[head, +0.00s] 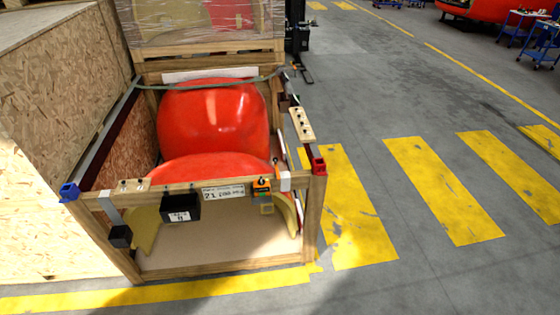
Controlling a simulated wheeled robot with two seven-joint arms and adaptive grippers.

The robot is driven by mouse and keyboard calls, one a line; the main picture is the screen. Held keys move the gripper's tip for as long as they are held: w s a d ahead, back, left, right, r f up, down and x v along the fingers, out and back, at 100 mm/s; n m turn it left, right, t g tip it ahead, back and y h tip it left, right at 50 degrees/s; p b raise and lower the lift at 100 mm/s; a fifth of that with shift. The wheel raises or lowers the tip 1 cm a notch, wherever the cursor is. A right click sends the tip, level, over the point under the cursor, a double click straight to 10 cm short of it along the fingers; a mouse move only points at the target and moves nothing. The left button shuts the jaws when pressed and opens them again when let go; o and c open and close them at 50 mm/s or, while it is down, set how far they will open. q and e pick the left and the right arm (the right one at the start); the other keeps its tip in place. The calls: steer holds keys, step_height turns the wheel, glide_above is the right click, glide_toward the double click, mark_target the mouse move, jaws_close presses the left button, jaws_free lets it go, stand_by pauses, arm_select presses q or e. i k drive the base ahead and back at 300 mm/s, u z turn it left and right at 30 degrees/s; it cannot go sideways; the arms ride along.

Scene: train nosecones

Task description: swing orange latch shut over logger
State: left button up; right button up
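A small orange piece (262,190) with a dark top sits on the front top rail of a wooden crate, right of centre. It looks like the orange latch, but I cannot tell if it is swung open or shut. A black box with a white label (180,208) hangs on the same rail further left and may be the logger; I cannot tell which of these is the logger. Neither of my grippers shows in the head view.
The wooden crate (225,264) holds red nosecones (212,120). A white sign (223,192) and a smaller black box (120,236) are on its front. Blue (69,191) and red (318,164) end pieces stick out at the corners. A chipboard wall stands left; striped floor right is free.

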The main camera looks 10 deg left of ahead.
mark_target(275, 160)
steer(key=z, duration=0.5)
steer(key=i, duration=0.6)
steer(key=z, duration=0.45)
